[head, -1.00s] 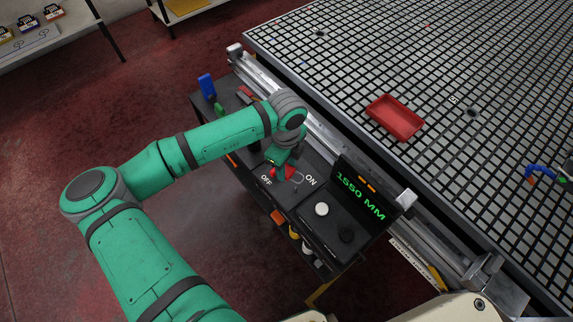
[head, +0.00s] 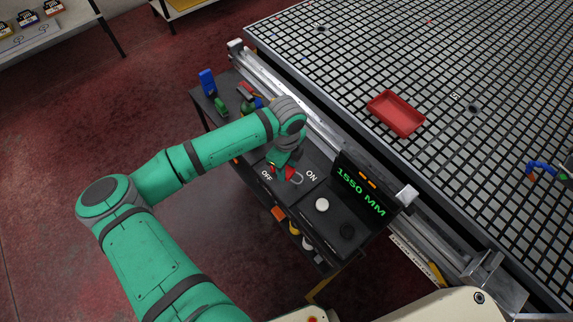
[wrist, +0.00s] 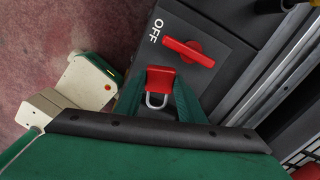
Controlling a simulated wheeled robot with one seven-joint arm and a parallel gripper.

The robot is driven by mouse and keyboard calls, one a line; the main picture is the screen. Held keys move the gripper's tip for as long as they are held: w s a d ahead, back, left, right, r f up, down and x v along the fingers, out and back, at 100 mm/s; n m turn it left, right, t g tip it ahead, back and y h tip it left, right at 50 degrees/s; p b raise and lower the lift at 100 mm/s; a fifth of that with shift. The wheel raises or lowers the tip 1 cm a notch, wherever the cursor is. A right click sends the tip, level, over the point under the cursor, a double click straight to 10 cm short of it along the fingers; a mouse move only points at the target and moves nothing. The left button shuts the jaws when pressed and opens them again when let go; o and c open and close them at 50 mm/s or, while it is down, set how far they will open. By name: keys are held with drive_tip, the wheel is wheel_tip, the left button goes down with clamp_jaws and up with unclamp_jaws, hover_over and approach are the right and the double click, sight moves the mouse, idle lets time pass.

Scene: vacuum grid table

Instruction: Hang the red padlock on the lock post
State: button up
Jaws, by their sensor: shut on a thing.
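The red padlock (wrist: 161,78) is between the fingers of my gripper (wrist: 158,92) in the wrist view, with its metal shackle pointing toward the bottom of the picture. My gripper is shut on its red body. In the head view my gripper (head: 286,168) holds the padlock (head: 291,174) over the dark control panel, near the OFF and ON labels. A red switch handle (wrist: 188,52) is just above and right of the padlock in the wrist view, beside OFF. I cannot make out the lock post; it may be hidden.
The dark panel top (head: 318,232) carries a white knob (head: 322,205), a black knob (head: 347,232) and a 1550 MM display (head: 361,192). A metal rail and the grid table (head: 470,170) lie beyond, with a red tray (head: 396,113). A blue object (head: 207,83) stands at the panel's far left.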

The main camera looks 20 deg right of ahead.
drive_tip(key=shift+f, duration=2.8)
drive_tip(key=shift+s+d, duration=0.1)
drive_tip(key=o, duration=1.2)
wheel_tip(320, 180, up, 11)
drive_tip(key=shift+f, duration=0.1)
